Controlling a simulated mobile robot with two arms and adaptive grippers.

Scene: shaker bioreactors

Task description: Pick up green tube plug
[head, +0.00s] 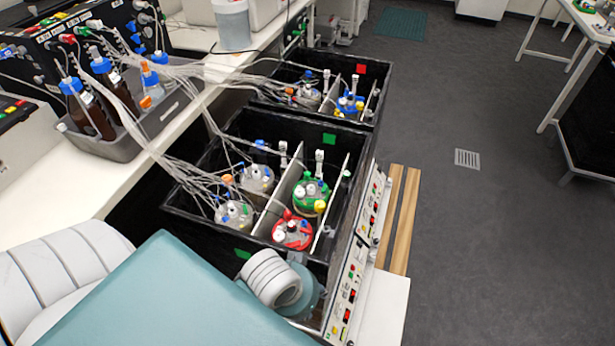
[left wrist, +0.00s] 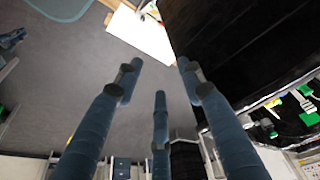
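I cannot single out a green tube plug. A vessel with a green lid (head: 311,195) stands in the nearer black box, with white fittings and a yellow cap on top. A red-lidded vessel (head: 293,232) stands just in front of it. In the left wrist view small bright green parts (left wrist: 305,90) show at the right edge, too small to name. My left gripper (left wrist: 160,77) shows there with three blue fingers spread apart and nothing between them. Its fingers are hidden in the head view, where my arm shows at the box's near edge. My right gripper is not in view.
The black box (head: 190,207) has thin partitions and clear vessels with many tubes (head: 175,140). A second black box (head: 262,90) stands behind it. A grey tray (head: 170,112) with brown bottles sits on the white bench.

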